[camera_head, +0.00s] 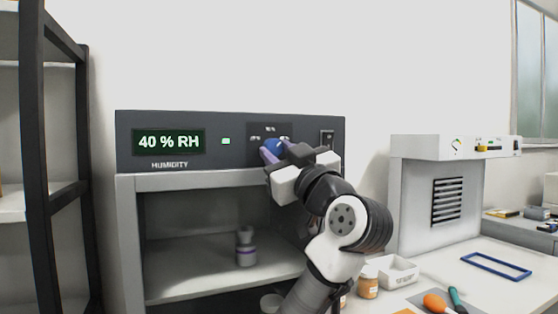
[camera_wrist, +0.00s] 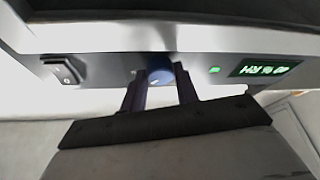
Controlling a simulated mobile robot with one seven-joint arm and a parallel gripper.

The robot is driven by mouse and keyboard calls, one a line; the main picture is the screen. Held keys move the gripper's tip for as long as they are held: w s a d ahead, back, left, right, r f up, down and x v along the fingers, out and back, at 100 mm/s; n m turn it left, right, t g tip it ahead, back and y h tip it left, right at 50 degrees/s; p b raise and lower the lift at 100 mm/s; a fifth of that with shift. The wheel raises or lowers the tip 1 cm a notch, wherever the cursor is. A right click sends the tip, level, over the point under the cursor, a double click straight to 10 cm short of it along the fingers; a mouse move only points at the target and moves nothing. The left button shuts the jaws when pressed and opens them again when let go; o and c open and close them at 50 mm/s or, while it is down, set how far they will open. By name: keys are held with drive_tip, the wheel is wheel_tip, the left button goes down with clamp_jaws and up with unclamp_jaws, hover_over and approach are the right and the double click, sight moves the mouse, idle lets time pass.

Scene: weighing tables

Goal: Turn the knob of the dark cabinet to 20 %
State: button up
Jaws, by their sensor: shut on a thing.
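The dark cabinet (camera_head: 230,124) has a grey front panel and an open shelf space below it. Its green display (camera_head: 168,142) reads 40 % RH above the word HUMIDITY. The blue knob (camera_head: 273,146) is right of the display, with small scale marks around it, partly hidden by my gripper. My gripper (camera_head: 271,153) is shut on the knob, one finger on each side. In the wrist view the blue knob (camera_wrist: 158,74) with a pale pointer mark sits between my two dark fingers (camera_wrist: 160,88).
A rocker switch (camera_head: 327,140) is right of the knob. A container with a purple band (camera_head: 246,250) stands inside the cabinet. To the right are a grey unit (camera_head: 408,190), a white tray (camera_head: 396,272), a brown jar (camera_head: 367,284) and a blue frame (camera_head: 497,265). A dark rack (camera_head: 32,150) stands left.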

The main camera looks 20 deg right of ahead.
drive_tip(key=n+y, duration=0.1)
drive_tip(key=n, duration=0.1)
drive_tip(key=n+g+y, duration=0.1)
drive_tip(key=n, duration=0.3)
drive_tip(key=shift+d+g+y+b, duration=0.3)
drive_tip(key=shift+y+b, duration=0.1)
drive_tip(key=n, duration=0.2)
drive_tip(key=n+g+y+p, duration=0.1)
drive_tip(key=n, duration=0.1)
drive_tip(key=n+g, duration=0.1)
drive_tip(key=n, duration=0.1)
drive_tip(key=shift+d+r+n, duration=0.1)
drive_tip(key=shift+r+n, duration=0.3)
drive_tip(key=n+g+p, duration=0.1)
drive_tip(key=n, duration=0.1)
drive_tip(key=n+p, duration=0.1)
drive_tip(key=n, duration=0.1)
drive_tip(key=n+g+p, duration=0.1)
drive_tip(key=n, duration=0.1)
drive_tip(key=shift+r+g+p, duration=0.3)
drive_tip(key=n+g+h+p, duration=0.1)
drive_tip(key=n+p, duration=0.1)
drive_tip(key=n, duration=0.2)
drive_tip(key=shift+h, duration=0.3)
drive_tip(key=shift+n, duration=0.3)
drive_tip(key=o, duration=1)
drive_tip(key=shift+s, duration=0.1)
